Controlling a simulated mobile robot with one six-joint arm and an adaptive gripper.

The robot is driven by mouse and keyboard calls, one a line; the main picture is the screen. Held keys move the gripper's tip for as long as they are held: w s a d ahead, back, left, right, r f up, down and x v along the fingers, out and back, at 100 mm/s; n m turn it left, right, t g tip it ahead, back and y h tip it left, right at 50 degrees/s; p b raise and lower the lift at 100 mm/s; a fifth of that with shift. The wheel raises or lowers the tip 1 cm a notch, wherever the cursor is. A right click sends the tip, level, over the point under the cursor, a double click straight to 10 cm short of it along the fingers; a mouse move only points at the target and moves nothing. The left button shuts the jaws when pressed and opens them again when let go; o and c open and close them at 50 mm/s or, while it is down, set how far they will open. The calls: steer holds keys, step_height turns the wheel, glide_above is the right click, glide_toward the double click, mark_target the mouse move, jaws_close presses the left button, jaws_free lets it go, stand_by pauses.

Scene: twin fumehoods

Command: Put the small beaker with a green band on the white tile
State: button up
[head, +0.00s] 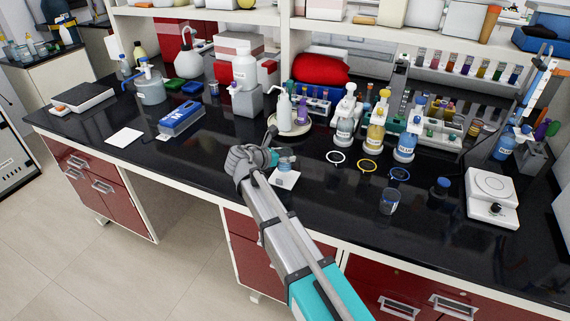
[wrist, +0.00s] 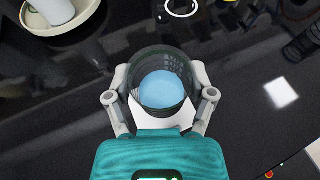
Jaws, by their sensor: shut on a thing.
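My gripper (head: 277,158) is shut on a small glass beaker (head: 287,162) with blue liquid in it. In the wrist view the beaker (wrist: 163,90) sits between the two grey fingers (wrist: 160,100), seen from above. I cannot make out the colour of its band. A white tile (head: 285,181) lies on the black bench just under the beaker. In the wrist view parts of the tile (wrist: 186,119) show around the beaker's near side. I cannot tell whether the beaker's base touches it.
Another glass beaker (head: 389,202) stands to the right, near a dark blue-capped bottle (head: 439,187) and a white hotplate (head: 492,198). Three rings (head: 336,157) lie before the wash bottles. A round tray (head: 290,129) with a pump bottle is behind. A white square (head: 124,137) lies far left.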

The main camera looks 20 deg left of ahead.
mark_target(279, 164)
steer(key=shift+w+a+f+b, duration=0.2)
steer(key=shift+w+f+b, duration=0.1)
steer(key=shift+f, duration=0.2)
steer(key=shift+f+b, duration=1.4)
steer(key=shift+f, duration=0.15)
steer(key=o, duration=1.2)
steer(key=shift+s+r, duration=0.1)
steer(key=shift+r, duration=0.15)
steer(key=p+v, duration=0.4)
steer(key=v, duration=0.8)
steer(key=shift+p, duration=0.35)
steer(key=shift+d, duration=0.1)
